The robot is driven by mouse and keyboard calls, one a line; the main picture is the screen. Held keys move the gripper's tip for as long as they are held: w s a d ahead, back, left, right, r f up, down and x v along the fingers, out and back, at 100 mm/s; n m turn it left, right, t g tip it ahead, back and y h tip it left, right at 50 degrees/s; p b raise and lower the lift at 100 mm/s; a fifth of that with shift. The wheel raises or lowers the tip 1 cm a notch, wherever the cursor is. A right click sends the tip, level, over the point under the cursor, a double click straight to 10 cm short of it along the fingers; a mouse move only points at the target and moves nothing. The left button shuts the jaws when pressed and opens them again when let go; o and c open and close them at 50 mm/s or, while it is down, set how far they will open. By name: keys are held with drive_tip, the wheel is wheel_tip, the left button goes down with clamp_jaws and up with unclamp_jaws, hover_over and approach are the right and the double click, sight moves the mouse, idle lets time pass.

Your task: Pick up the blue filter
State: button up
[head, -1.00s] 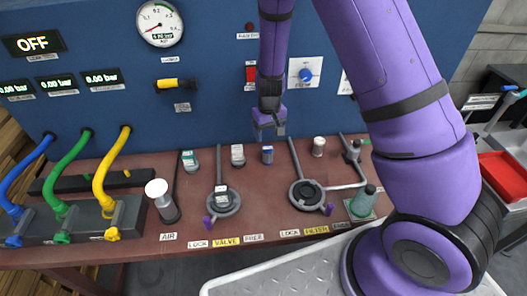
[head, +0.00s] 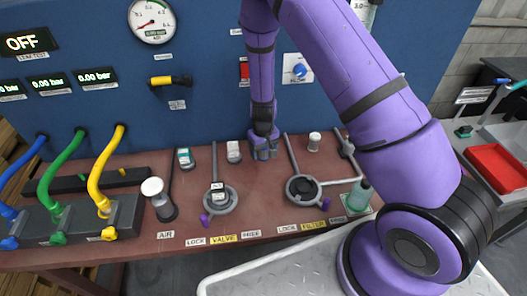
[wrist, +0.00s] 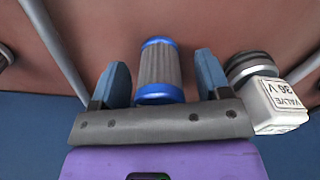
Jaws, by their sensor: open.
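The blue filter (wrist: 159,71) is a grey ribbed cylinder with blue end rings, standing between the two fingers in the wrist view. My gripper (wrist: 160,80) is open around it, with a gap visible on each side of the filter. In the head view my gripper (head: 263,150) is low over the bench at the back, and it hides most of the filter there.
A white labelled valve block (wrist: 281,104) stands close beside one finger; it also shows in the head view (head: 233,151). A white-capped cylinder (head: 314,141) stands to the right. Round fixtures with levers (head: 303,189) sit in front. The blue panel (head: 210,90) rises behind.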

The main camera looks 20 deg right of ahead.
drive_tip(key=shift+f, duration=0.4)
drive_tip(key=c, duration=1)
drive_tip(key=shift+r, duration=0.1)
wheel_tip(320, 180, up, 10)
drive_tip(key=shift+f, duration=0.1)
drive_tip(key=shift+s, duration=0.1)
